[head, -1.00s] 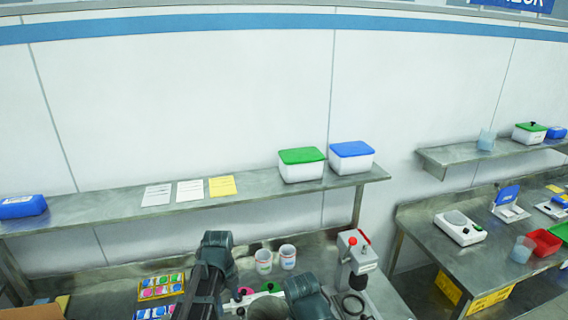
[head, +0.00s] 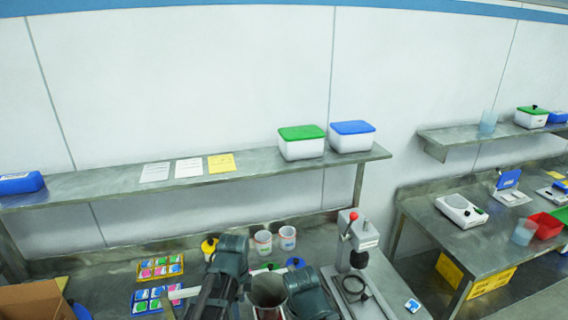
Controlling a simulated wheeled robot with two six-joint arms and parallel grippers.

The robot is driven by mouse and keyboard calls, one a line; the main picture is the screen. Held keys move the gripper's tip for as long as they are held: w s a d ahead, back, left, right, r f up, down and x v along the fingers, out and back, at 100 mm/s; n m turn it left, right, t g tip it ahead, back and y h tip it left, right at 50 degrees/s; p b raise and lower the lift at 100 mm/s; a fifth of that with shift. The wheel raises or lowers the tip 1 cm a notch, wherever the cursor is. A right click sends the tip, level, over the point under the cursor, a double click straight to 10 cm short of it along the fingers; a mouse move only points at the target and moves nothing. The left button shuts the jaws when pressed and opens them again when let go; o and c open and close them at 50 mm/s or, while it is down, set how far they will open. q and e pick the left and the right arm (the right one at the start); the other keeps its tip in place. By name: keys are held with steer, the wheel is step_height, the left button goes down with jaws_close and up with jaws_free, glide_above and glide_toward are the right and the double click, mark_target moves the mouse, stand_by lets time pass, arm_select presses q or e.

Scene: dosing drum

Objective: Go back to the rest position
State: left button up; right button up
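In the head view, a dark link of my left arm (head: 226,280) and a dark link of my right arm (head: 306,294) rise from the bottom edge over the workbench. I see no fingertips of either gripper, so I cannot see whether they hold anything. Between the two arms stands an open metal vessel (head: 268,288) with a dark reddish inside, partly cut off by the bottom edge.
The bench (head: 110,262) carries cards of coloured pads (head: 160,268), two white cups (head: 264,242), a press-like device with a red knob (head: 355,245) and a cardboard box (head: 35,300). A shelf behind holds green-lidded (head: 301,143) and blue-lidded tubs (head: 352,137).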

arm_select(q)
steer(key=s+d+f+n+b, duration=0.3)
steer(key=s+f+n+b, duration=0.2)
steer(key=f+n+b, duration=0.2)
steer(key=s+d+f+n+b, duration=0.3)
steer(key=s+f+n+b, duration=0.2)
steer(key=f, duration=0.5)
steer(key=n+b, duration=0.2)
steer(key=b, duration=0.1)
steer(key=shift+s+d+n+y+b, duration=0.25)
steer(key=shift+d+n+y+b, duration=0.05)
steer(key=shift+d+y+b, duration=0.1)
steer(key=shift+a, duration=0.1)
